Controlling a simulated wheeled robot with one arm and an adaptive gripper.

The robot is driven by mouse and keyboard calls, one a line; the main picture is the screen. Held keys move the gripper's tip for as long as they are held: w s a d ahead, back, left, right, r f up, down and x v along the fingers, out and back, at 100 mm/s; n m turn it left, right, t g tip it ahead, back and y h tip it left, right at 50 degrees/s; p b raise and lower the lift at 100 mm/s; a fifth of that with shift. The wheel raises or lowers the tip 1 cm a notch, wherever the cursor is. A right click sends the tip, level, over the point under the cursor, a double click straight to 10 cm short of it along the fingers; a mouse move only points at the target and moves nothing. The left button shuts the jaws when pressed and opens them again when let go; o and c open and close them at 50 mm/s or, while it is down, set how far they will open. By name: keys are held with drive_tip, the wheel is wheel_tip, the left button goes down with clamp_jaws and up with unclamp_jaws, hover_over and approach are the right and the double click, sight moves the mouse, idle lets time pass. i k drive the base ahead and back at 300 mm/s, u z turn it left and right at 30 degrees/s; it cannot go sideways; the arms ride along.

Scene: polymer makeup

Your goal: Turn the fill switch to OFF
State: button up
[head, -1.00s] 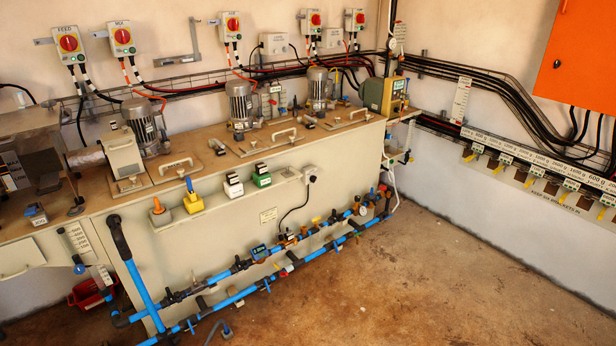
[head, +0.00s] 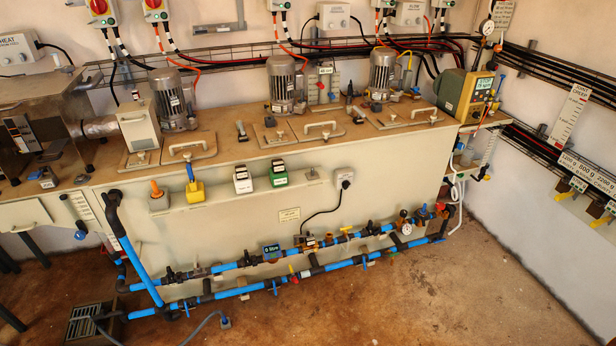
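Several wall switch boxes with red knobs on yellow plates are cut off by the top edge of the head view. Two are at the upper left: one switch box (head: 100,11) and another switch box (head: 155,10). More switch boxes (head: 279,4) sit further right, with their knobs mostly out of frame. Their labels are not readable now, so I cannot tell which one is the fill switch or how it is set. My gripper is not in view.
A long beige tank bench (head: 240,230) with motors (head: 281,84) on top stands below the switches. Blue pipes (head: 230,292) run low along its front. A floor grate (head: 84,322) lies at lower left. The brown floor (head: 470,290) at lower right is clear.

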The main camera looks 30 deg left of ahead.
sight(345, 184)
drive_tip(key=u, duration=0.85)
drive_tip(key=i, duration=0.9)
drive_tip(key=u, duration=1.4)
drive_tip(key=i, duration=0.2)
